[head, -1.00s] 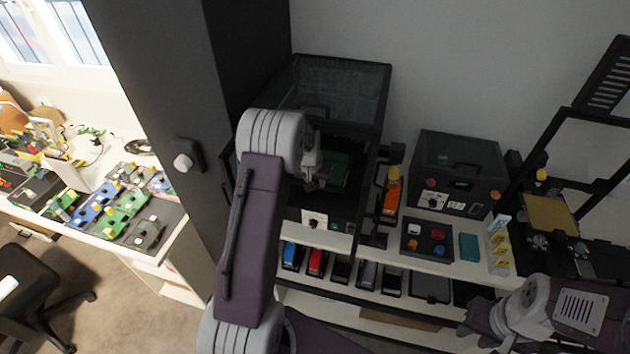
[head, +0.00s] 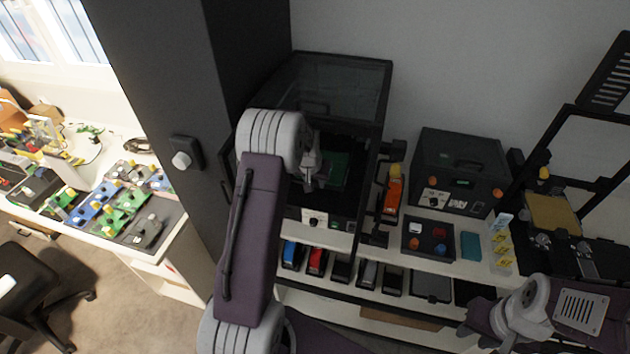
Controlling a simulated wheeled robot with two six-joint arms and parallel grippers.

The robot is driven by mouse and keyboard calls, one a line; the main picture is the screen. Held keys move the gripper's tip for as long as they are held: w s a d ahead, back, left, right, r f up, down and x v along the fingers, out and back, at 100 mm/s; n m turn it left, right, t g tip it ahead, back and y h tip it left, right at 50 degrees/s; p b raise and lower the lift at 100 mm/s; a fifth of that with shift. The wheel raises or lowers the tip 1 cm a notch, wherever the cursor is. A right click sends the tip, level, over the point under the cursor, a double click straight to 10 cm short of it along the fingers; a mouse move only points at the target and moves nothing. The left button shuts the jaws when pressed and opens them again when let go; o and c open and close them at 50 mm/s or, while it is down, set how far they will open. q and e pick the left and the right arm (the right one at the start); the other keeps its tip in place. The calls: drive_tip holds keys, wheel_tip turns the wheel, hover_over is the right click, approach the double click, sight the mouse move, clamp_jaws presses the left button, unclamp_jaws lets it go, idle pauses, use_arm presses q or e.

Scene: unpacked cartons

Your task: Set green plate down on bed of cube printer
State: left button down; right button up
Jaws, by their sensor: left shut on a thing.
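The cube printer (head: 372,100) is a dark box with a see-through top and an open front, standing on the shelf at the centre. The green plate (head: 336,170) is inside it, low in the chamber. My left gripper (head: 318,178) reaches in through the front and is shut on the plate's near left edge. The arm and gripper hide part of the plate and the chamber's left side. The printer bed is dark, and I cannot tell whether the plate touches it. My right gripper is not seen clearly; only my right arm (head: 525,310) shows at the lower right.
A black box with orange knobs (head: 459,170) stands right of the printer. An open-frame printer (head: 552,215) is at the far right. A dark cabinet (head: 165,80) stands left.

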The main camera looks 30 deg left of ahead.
use_arm(q)
drive_tip(key=shift+f+b, duration=0.4)
drive_tip(key=shift+f, duration=0.15)
drive_tip(key=c, duration=1)
unclamp_jaws()
drive_tip(key=shift+o, duration=0.2)
drive_tip(key=shift+r, duration=0.1)
drive_tip(key=shift+r+p, duration=1.35)
drive_tip(key=shift+r, duration=0.3)
